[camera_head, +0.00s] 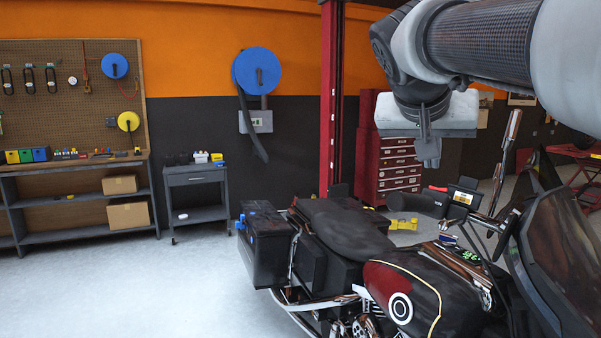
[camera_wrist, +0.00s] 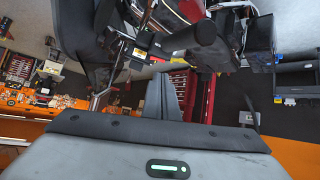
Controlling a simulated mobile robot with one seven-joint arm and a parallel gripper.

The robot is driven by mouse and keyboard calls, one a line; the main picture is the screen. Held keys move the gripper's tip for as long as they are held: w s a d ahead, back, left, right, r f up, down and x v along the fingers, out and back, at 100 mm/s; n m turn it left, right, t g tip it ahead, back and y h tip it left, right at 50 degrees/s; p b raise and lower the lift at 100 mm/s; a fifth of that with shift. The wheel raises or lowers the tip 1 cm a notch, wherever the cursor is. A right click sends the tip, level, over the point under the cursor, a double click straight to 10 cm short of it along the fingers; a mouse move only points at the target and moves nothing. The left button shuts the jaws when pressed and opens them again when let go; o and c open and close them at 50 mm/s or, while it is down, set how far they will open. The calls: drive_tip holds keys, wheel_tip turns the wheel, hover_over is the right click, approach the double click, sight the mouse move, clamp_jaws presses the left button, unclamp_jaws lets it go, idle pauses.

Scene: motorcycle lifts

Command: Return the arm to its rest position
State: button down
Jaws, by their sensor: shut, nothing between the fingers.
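My gripper (camera_head: 428,152) hangs from my arm at the upper right of the head view, pointing down. Its fingers are together with nothing between them. It appears above the motorcycle (camera_head: 345,228), apart from the seat and handlebar. In the wrist view, my gripper (camera_wrist: 163,82) shows as two dark fingers close together at the middle, above the pale gripper body. The motorcycle also fills the top of the wrist view (camera_wrist: 90,35). My arm covers the upper right corner of the head view.
A red post (camera_head: 331,100) stands behind the motorcycle, beside a red tool cabinet (camera_head: 397,165). A grey cart (camera_head: 197,195) and a workbench (camera_head: 70,165) stand along the left wall. A blue hose reel (camera_head: 257,70) is on the wall. The floor at the left front is clear.

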drive_tip(key=s+a+f+n+g+y, duration=0.25)
drive_tip(key=s+a+f, duration=0.25)
drive_tip(key=s+f, duration=0.6)
drive_tip(key=s+a+f+n+g+y, duration=0.1)
drive_tip(key=s+a+f+n+y, duration=0.3)
drive_tip(key=s+f, duration=0.75)
wheel_tip(320, 180, up, 15)
drive_tip(key=w+a+p, duration=0.1)
drive_tip(key=w+p, duration=0.1)
drive_tip(key=p, duration=1.6)
drive_tip(key=shift+m, duration=0.35)
